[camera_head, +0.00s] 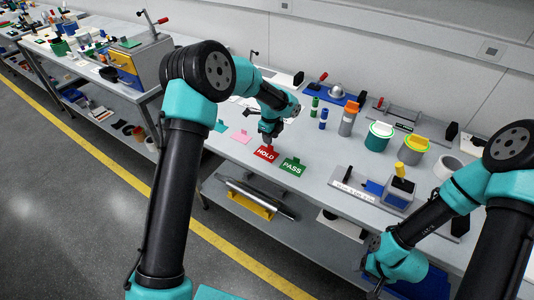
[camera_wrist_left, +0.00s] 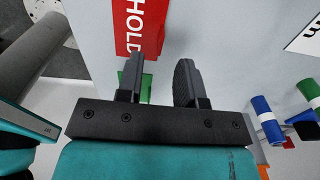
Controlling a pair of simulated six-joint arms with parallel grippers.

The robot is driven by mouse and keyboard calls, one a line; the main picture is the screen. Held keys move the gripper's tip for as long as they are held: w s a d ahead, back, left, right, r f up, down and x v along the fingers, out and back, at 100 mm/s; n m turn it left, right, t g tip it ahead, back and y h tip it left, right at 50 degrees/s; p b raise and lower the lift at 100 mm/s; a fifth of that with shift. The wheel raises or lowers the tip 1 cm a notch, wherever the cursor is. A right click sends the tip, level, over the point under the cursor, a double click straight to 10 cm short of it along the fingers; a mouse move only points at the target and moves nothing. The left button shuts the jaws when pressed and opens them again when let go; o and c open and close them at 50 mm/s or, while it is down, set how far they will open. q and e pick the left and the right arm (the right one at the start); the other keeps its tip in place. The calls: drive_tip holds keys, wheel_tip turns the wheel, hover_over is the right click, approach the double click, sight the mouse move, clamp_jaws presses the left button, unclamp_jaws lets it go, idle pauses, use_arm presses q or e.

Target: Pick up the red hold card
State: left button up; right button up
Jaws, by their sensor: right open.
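The red hold card (camera_head: 265,154) lies on the grey bench with white HOLD lettering. In the left wrist view the hold card (camera_wrist_left: 140,30) shows at the top, just beyond the fingertips and partly cut off by the frame. My left gripper (camera_head: 268,140) is right above the card in the head view. In its wrist view the left gripper (camera_wrist_left: 158,75) has its fingers apart with nothing seen between them. The card lies nearer the left finger's line. My right gripper (camera_head: 372,266) is open at the front edge of the bench, away from the card.
A green PASS card (camera_head: 292,166) lies just right of the hold card. A pink card (camera_head: 241,135) lies to its left. Blue and green cylinders (camera_head: 323,120) stand behind. A grey fixture (camera_head: 385,189) stands to the right.

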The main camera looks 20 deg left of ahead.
sight(266, 152)
use_arm(q)
drive_tip(key=shift+f, duration=2.6)
drive_tip(key=shift+c, duration=0.3)
clamp_jaws()
